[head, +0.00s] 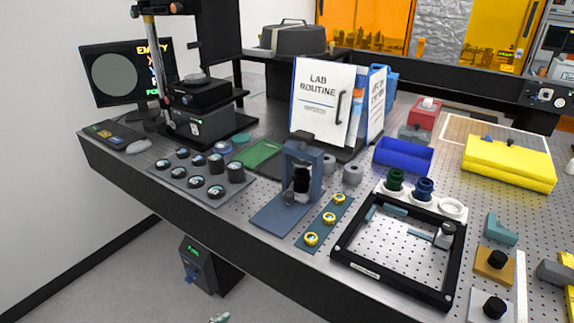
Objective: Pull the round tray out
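The interferometer stands at the back left of the bench, a dark instrument with a pale column. A dark round disc-like piece (197,78), which looks like the round tray, sits low on its black stage block (203,96), under the overhanging head. How far the tray is in or out is too small to tell. The monitor (112,73) beside it shows a grey circle and the word EMPTY. Neither of my grippers can be made out in the head view.
A keypad (115,134) and grey mouse (139,146) lie at the left edge. A green book (258,154), a blue stand (300,170) and a black frame (392,283) stand further right.

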